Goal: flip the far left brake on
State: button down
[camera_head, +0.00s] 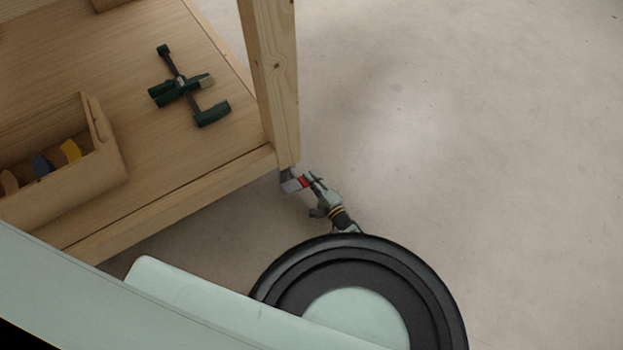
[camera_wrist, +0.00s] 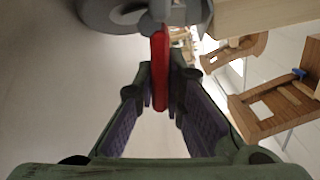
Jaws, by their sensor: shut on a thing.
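The brake is a red lever (camera_wrist: 160,60) on a grey caster wheel (camera_wrist: 112,14) at the top of the wrist view. In the head view a small red part of the lever (camera_head: 305,181) shows beside the caster (camera_head: 290,178) under the corner leg of the wooden bench. My gripper (camera_wrist: 163,82) is shut on the red lever, with one finger on each side of it. In the head view my gripper (camera_head: 312,184) is at the caster and hides part of it. I cannot tell the lever's exact tilt.
The wooden bench leg (camera_head: 272,85) rises right above the caster. The bench shelf (camera_head: 215,130) holds a dark green clamp (camera_head: 182,86) and a wooden box (camera_head: 104,140) with small coloured items. Bare concrete floor (camera_head: 470,130) lies open to the right.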

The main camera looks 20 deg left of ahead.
jog(key=c, duration=1.7)
grip_release()
